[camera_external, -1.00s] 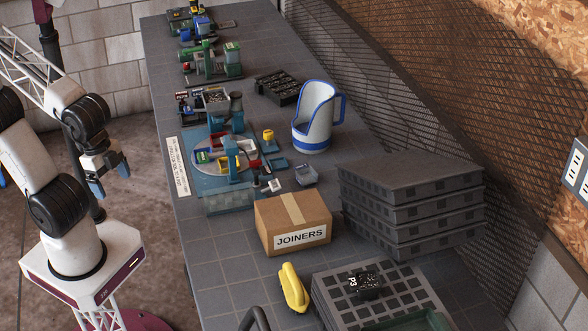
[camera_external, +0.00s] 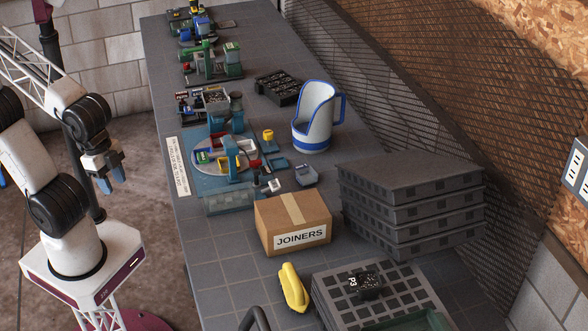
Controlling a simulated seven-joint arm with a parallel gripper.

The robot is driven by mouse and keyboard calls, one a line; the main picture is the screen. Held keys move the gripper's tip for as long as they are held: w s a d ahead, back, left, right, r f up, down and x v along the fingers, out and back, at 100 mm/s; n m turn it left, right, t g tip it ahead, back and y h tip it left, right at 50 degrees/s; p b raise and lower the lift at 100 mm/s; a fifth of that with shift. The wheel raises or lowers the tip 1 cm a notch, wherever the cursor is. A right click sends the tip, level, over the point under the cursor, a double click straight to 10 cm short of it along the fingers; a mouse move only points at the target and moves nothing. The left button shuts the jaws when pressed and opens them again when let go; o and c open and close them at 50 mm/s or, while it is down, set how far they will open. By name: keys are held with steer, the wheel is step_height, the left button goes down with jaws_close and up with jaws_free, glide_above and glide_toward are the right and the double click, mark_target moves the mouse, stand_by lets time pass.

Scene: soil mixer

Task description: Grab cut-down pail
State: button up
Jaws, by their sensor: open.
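The cut-down pail (camera_external: 315,120) is a white vessel with a blue rim and a blue handle on its right. Its near-left side is cut low, so its inside shows. It stands upright on the bench, toward the back right. My gripper (camera_external: 113,181) has blue fingers that point down, with a gap between them. It is open and empty, off the bench's left edge and far to the left of the pail. No part of my gripper touches anything.
The grey bench (camera_external: 215,270) holds a blue mixer machine (camera_external: 222,160) between my gripper and the pail. A JOINERS box (camera_external: 293,222), stacked grey trays (camera_external: 410,210) and a yellow object (camera_external: 293,287) stand nearer. A black tray (camera_external: 278,86) lies left of the pail.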

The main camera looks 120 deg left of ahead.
steer(key=w+a+f+n+t+y, duration=0.1)
steer(key=w+a+n+t+y, duration=0.3)
steer(key=w+a, duration=1.9)
steer(key=a+f+n, duration=0.3)
steer(key=a, duration=1.1)
steer(key=s+a+f+n+y, duration=0.2)
steer(key=a+f, duration=0.1)
steer(key=a, duration=1)
steer(key=s+a+f+n+y, duration=0.1)
steer(key=s+a+f+y, duration=0.2)
steer(key=a, duration=0.9)
steer(key=s+a+f+n+y, duration=0.1)
steer(key=s+a+f, duration=0.3)
steer(key=s+a, duration=0.3)
steer(key=s+a+f+n+g+y, duration=0.1)
steer(key=s+a+f, duration=0.4)
steer(key=a, duration=0.7)
steer(key=shift+s+a+n+g+y, duration=0.35)
steer(key=shift+s+n+y, duration=0.25)
steer(key=shift+s+y, duration=0.25)
steer(key=shift+a, duration=0.1)
steer(key=shift+x, duration=1.2)
